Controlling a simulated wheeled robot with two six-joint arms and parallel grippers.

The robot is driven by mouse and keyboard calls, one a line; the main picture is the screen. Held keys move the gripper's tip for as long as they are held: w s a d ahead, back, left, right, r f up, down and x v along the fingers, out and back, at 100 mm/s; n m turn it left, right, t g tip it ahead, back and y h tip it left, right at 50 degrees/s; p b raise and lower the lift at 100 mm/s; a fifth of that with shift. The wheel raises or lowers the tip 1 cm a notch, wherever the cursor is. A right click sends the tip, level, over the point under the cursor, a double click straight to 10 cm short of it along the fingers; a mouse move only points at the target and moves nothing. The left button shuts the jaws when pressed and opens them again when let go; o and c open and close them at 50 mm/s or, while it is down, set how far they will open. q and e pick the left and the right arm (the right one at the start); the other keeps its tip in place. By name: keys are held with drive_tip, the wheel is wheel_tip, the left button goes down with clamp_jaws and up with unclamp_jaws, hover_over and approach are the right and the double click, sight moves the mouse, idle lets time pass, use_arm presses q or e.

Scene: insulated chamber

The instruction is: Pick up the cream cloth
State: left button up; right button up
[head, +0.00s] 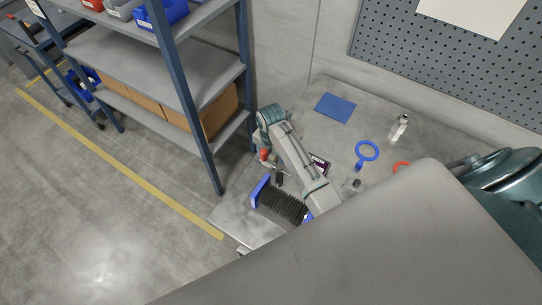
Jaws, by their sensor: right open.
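I cannot make out the cream cloth anywhere on the grey table (300,112); my arm and the large grey shape in front hide part of the tabletop. My right arm reaches over the table from the lower right, and its wrist end is bent down near the table's left side. My right gripper (272,170) is open, small and partly hidden, beside a small red-topped item. No cloth shows between its fingers. My left gripper is not in view.
On the table are a blue flat sheet (335,108), a clear bottle (399,128), a blue ring-shaped tool (367,150), a red ring (401,166) and a dark ribbed item (282,203) between blue ends. A shelf rack (180,95) stands left; a pegboard (440,60) is behind.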

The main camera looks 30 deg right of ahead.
sight(271, 155)
drive_tip(key=c, duration=1.1)
drive_tip(key=shift+o, duration=0.2)
drive_tip(key=shift+r, duration=0.1)
drive_tip(key=shift+r, duration=0.25)
wheel_tip(271, 155, up, 6)
drive_tip(key=b, duration=0.2)
drive_tip(key=shift+w+r+b, duration=0.1)
drive_tip(key=shift+b, duration=0.25)
wheel_tip(271, 155, up, 3)
drive_tip(key=shift+f+p, duration=0.2)
drive_tip(key=shift+p, duration=0.1)
drive_tip(key=shift+r, duration=0.35)
